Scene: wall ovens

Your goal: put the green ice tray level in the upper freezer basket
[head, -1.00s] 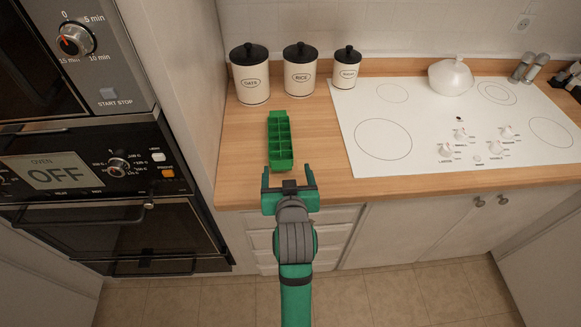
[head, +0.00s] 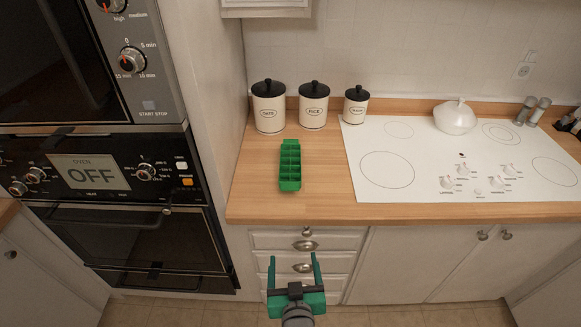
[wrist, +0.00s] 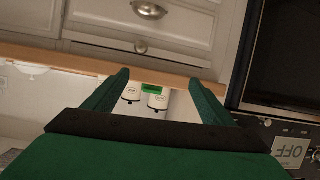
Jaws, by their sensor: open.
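The green ice tray (head: 290,166) lies flat on the wooden counter, left of the cooktop and in front of the canisters. It has two rows of compartments, and none of it is covered in the head view. A small green patch of it shows between my fingers in the wrist view (wrist: 153,87). My gripper (head: 292,262) is open and empty, in front of the drawers and well apart from the tray, on the near side of the counter edge. No freezer or freezer basket is in view.
Three canisters with black lids (head: 313,106) stand behind the tray. A white cooktop (head: 455,165) with a white pot (head: 455,117) is to the right. Wall ovens (head: 110,175) stand at the left. Wooden counter (head: 325,185) around the tray is clear.

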